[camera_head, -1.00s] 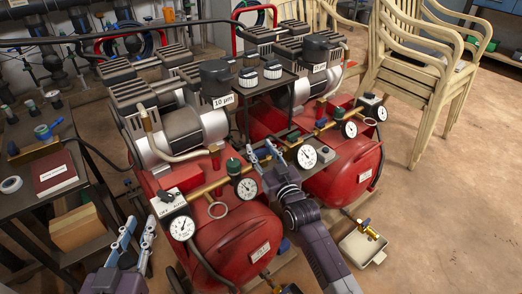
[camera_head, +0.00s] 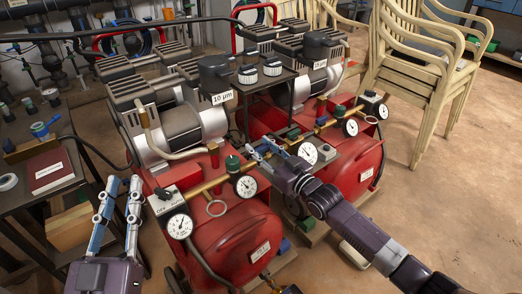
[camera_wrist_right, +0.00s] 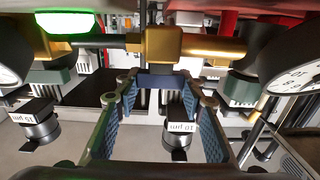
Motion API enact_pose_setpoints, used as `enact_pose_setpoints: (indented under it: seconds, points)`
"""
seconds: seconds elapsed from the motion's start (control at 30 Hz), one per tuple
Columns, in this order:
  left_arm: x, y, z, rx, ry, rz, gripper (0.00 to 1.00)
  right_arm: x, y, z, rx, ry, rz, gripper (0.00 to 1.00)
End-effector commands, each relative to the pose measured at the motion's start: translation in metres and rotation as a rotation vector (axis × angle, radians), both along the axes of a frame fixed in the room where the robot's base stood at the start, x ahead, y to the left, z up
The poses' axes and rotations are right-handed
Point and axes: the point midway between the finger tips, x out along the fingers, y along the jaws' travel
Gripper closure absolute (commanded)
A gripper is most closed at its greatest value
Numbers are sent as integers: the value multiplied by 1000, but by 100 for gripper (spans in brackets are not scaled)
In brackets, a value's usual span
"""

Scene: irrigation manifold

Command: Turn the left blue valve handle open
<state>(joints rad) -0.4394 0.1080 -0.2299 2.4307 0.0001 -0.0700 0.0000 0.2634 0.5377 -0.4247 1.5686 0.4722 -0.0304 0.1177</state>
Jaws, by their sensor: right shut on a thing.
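My right gripper (camera_head: 260,150) is at the brass manifold pipe (camera_head: 209,186), between the gauges of the two red compressors. In the right wrist view its fingertips are shut on a dark blue handle (camera_wrist_right: 163,81), just beside a brass fitting (camera_wrist_right: 162,44). In the head view the handle is hidden by the fingers, and I cannot make out a second blue handle. My left gripper (camera_head: 121,190) is open and empty, fingers pointing up, apart from the left compressor.
Pressure gauges (camera_head: 180,226) and a green knob (camera_head: 232,163) sit along the pipe near my right gripper. The red tanks (camera_head: 236,243) lie below. A side table with a red book (camera_head: 50,171) is at left. Stacked chairs (camera_head: 408,65) stand at back right; the right floor is clear.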

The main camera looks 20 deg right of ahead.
Motion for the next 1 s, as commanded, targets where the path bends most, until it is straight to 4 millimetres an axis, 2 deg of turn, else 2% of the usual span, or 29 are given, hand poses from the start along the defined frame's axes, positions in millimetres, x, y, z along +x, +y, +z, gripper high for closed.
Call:
enact_pose_setpoints:
  seconds: [0.1,0.37,0.4,0.53,0.87,1.0]
  points:
    - [-2,0,6,-8,-27,-1,78,0,1,3,5,-6,10,88]
    - [-2,0,6,-8,-27,-1,78,0,1,3,7,-4,10,88]
    - [-2,0,6,-8,-27,-1,78,0,1,3,7,-4,10,60]
    - [-2,0,6,-8,-27,-1,78,0,0,2,5,-1,9,46]
    - [-2,0,6,-7,-25,-1,78,-2,-1,0,2,2,7,45]
    - [-2,0,6,-7,-25,-1,78,-14,-7,-2,1,4,6,45]
